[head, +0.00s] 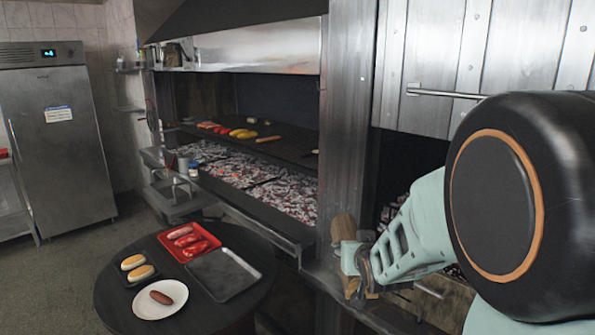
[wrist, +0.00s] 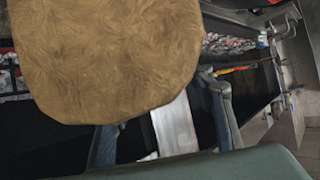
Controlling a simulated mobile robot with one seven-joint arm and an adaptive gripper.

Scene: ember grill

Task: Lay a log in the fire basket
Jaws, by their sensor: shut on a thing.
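My gripper (head: 356,262) is shut on a brown log (head: 343,226) in front of the steel pillar beside the right-hand opening. The log's upper end shows above the fingers in the head view, and a brown piece shows below them. In the wrist view the log (wrist: 110,55) fills the upper left, close to the camera, with its rough end face showing. My gripper's fingers (wrist: 162,125) are partly visible below it. Embers (head: 388,214) show in the dark right-hand opening. My arm covers much of that opening, so I cannot make out the fire basket clearly.
The steel pillar (head: 346,120) divides the right-hand opening from the wide grill with its ember bed (head: 250,185). A raised door with a bar handle (head: 445,93) is above the opening. A round dark table (head: 115,290) holds trays and a plate at lower left.

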